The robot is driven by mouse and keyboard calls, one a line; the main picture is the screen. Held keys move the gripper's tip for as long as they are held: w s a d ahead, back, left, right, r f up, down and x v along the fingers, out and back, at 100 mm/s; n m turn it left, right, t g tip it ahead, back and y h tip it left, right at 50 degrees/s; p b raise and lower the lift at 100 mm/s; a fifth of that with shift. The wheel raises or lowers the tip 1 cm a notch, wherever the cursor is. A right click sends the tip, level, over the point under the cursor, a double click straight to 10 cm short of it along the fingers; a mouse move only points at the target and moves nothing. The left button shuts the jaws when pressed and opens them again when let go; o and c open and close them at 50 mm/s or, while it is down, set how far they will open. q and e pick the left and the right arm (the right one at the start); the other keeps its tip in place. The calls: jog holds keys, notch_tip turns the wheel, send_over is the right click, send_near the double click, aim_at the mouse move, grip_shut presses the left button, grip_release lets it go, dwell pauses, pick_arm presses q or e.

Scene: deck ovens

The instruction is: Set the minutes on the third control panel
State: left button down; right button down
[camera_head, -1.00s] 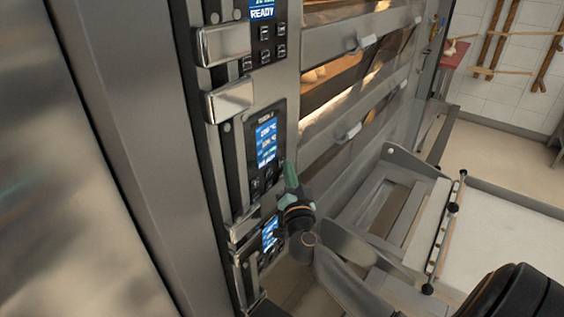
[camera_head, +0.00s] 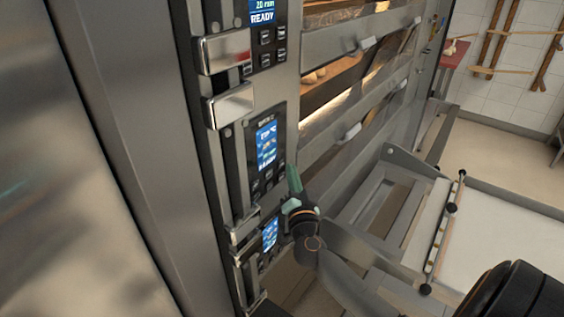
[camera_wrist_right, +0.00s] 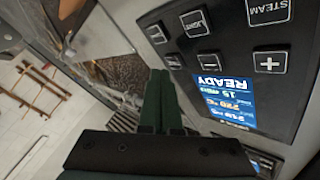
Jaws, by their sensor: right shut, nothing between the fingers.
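Three control panels show on the oven front in the head view: an upper one (camera_head: 265,42), a middle one (camera_head: 268,143) and a lower one (camera_head: 269,236). I cannot tell their numbering from the top. My right gripper (camera_head: 292,178) has green fingers, shut and empty, at the right edge of the middle panel near its lower buttons. In the right wrist view a panel (camera_wrist_right: 226,95) shows upside down, with a blue READY display, a plus button (camera_wrist_right: 270,62), a minus button (camera_wrist_right: 208,59) and a STEAM button (camera_wrist_right: 268,10). The shut fingers (camera_wrist_right: 159,75) lie beside its edge, apparently not on a button.
Chrome handles (camera_head: 233,54) stick out left of the panels. Glazed oven doors with handles (camera_head: 348,133) are to the right. A loader frame (camera_head: 400,160) with a pale bed (camera_head: 500,235) stands right of the gripper. Open floor lies beyond.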

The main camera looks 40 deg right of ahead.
jog(key=s+p, duration=0.1)
jog(key=s, duration=0.1)
jog(key=s+d, duration=0.1)
jog(key=s, duration=0.2)
jog(key=shift+d+p, duration=0.2)
jog(key=shift+p, duration=0.15)
dwell(0.9)
